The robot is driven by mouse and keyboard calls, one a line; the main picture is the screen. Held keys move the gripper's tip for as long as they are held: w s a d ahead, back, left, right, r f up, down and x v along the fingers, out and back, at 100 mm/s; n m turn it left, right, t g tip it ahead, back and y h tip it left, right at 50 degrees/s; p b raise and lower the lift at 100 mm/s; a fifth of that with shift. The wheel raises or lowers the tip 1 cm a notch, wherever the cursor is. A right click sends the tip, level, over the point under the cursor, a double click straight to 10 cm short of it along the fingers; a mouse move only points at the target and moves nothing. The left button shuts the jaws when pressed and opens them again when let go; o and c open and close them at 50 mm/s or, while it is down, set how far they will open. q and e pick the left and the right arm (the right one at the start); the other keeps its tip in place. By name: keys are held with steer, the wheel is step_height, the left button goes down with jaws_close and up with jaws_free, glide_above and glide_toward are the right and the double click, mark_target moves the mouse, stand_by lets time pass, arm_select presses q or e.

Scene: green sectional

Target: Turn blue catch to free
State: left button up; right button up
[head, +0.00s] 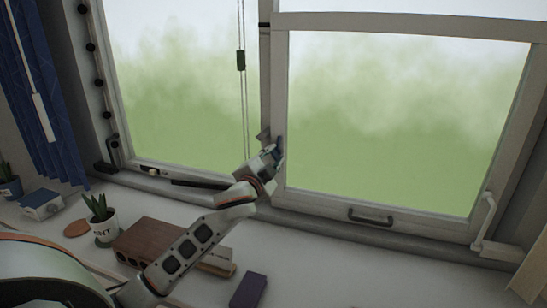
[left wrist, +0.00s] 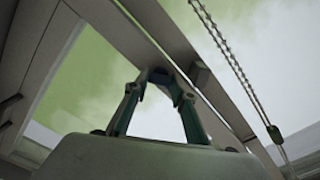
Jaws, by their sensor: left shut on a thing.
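The blue catch (head: 281,147) is on the pale upright post between the two window panes. Only a small blue part of it shows beside my gripper in the head view. My left gripper (head: 269,147) reaches up to the post from below and is shut on the catch. In the left wrist view my left gripper's two fingers (left wrist: 160,76) close together against the post, with a dark bluish piece between their tips. The fingers hide most of the catch, so I cannot tell its exact angle. My right gripper is in neither view.
Below the window, a sill holds a potted plant (head: 103,220), a brown box (head: 153,241) and a purple block (head: 248,290). A cord with a dark pull (head: 241,60) hangs left of the post. A window handle (head: 484,219) is at the right; the sill's right part is clear.

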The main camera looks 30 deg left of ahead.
arm_select(q)
steer(key=m, duration=0.3)
steer(key=shift+f+m, duration=0.1)
steer(key=shift+m, duration=1.9)
steer(key=o, duration=1.1)
